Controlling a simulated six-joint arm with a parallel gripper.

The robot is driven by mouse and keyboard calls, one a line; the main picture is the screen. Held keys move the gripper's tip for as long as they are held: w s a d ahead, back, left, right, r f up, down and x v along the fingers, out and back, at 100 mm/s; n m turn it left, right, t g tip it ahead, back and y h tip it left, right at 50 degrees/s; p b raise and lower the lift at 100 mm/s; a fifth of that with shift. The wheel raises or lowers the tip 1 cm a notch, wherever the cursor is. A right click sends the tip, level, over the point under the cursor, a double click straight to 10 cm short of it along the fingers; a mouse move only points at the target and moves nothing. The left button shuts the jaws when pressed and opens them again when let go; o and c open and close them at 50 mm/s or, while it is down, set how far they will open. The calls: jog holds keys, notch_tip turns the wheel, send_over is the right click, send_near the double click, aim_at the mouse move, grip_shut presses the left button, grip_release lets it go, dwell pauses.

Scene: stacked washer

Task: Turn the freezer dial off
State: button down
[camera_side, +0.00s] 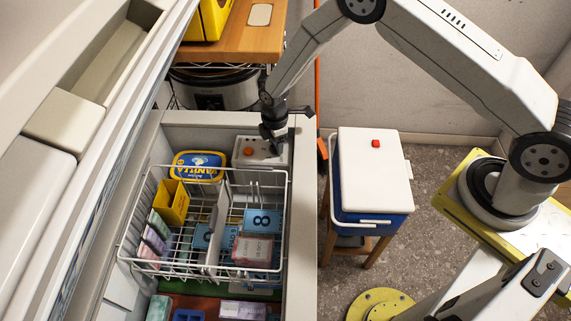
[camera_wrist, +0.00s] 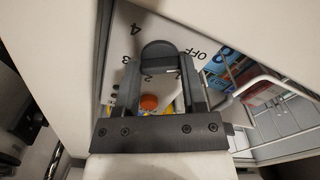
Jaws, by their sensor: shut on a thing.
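The freezer dial (camera_wrist: 159,52) is a dark round knob on a white panel marked with numbers and OFF, in the wrist view. My gripper (camera_wrist: 161,72) is shut on the dial, with one finger on each side. In the side view my gripper (camera_side: 272,137) reaches down onto the control panel (camera_side: 246,159) at the far end of the open chest freezer, and it hides the dial there. The OFF mark (camera_wrist: 203,53) is right of the dial and the 4 (camera_wrist: 135,29) is at its upper left. I cannot tell which mark the dial points to.
An orange light (camera_wrist: 149,102) sits on the panel near the dial.

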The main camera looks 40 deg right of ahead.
jog(key=shift+c, duration=0.8)
grip_release()
jog(key=shift+r, duration=0.2)
jog(key=shift+r, duration=3.75)
jog(key=shift+r, duration=0.1)
jog(key=shift+s+d+r, duration=0.1)
jog(key=shift+d+r, duration=0.05)
jog(key=shift+r, duration=0.15)
jog(key=s+d+r+m+t, duration=0.1)
jog(key=s+d+r+m, duration=0.3)
jog(key=s+r+m, duration=0.3)
jog(key=s+d+r+m+t, duration=0.1)
jog(key=s+d+r+m, duration=0.3)
jog(key=s, duration=0.9)
notch_tip(320, 180, up, 4)
jog(key=m, duration=0.4)
jog(key=shift+f+t, duration=0.15)
jog(key=shift+t, duration=0.15)
